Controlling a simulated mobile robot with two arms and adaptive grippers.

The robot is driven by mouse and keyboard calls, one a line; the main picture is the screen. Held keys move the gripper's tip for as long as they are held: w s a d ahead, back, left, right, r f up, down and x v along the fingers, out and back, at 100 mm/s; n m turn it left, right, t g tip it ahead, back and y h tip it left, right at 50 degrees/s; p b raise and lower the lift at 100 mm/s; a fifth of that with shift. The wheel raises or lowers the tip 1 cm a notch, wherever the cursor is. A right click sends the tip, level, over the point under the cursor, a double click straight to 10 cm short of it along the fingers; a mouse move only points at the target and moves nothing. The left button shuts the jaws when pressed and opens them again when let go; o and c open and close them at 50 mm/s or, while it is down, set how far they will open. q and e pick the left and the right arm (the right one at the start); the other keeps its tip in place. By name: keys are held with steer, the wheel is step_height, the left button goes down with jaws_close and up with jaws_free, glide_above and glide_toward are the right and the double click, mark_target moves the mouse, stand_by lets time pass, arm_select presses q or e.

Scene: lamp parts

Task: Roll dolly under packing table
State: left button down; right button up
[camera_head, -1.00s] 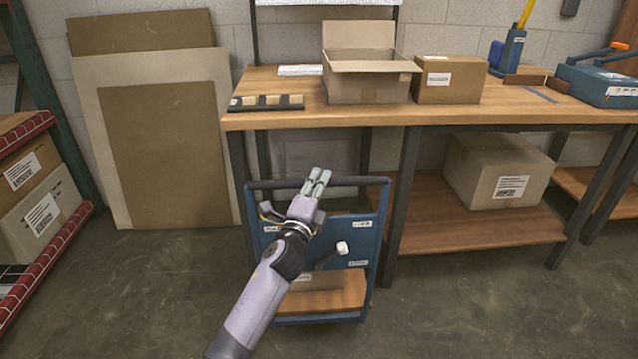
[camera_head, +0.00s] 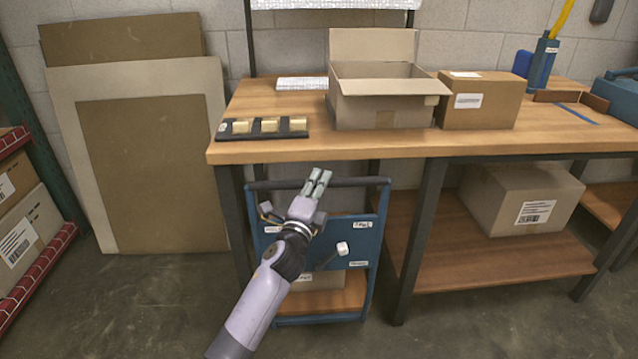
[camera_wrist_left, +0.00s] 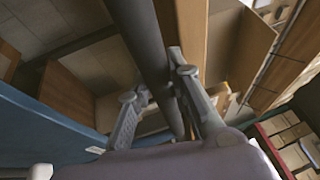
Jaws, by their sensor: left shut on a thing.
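My left gripper (camera_head: 318,180) is shut on the dolly's dark top handle bar (camera_head: 350,182). In the left wrist view the handle bar (camera_wrist_left: 146,45) runs between the two fingers. How far the dolly reaches under the tabletop is partly hidden by my arm. My right gripper does not show.
The table's front leg (camera_head: 418,235) stands close to the dolly's right side. A closed box (camera_head: 520,200) sits on the lower shelf. An open box (camera_head: 385,105) is on the tabletop. Flat panels (camera_head: 150,160) lean on the wall. A red-edged rack (camera_head: 38,275) is at left.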

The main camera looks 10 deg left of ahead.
arm_select(q)
steer(key=shift+w+a+r, duration=0.1)
steer(key=shift+a, duration=0.1)
steer(key=c, duration=1.8)
jaws_free()
steer(key=shift+o, duration=0.6)
steer(key=shift+w, duration=0.15)
steer(key=shift+o, duration=1.2)
steer(key=shift+d, duration=0.1)
steer(key=v, duration=1.2)
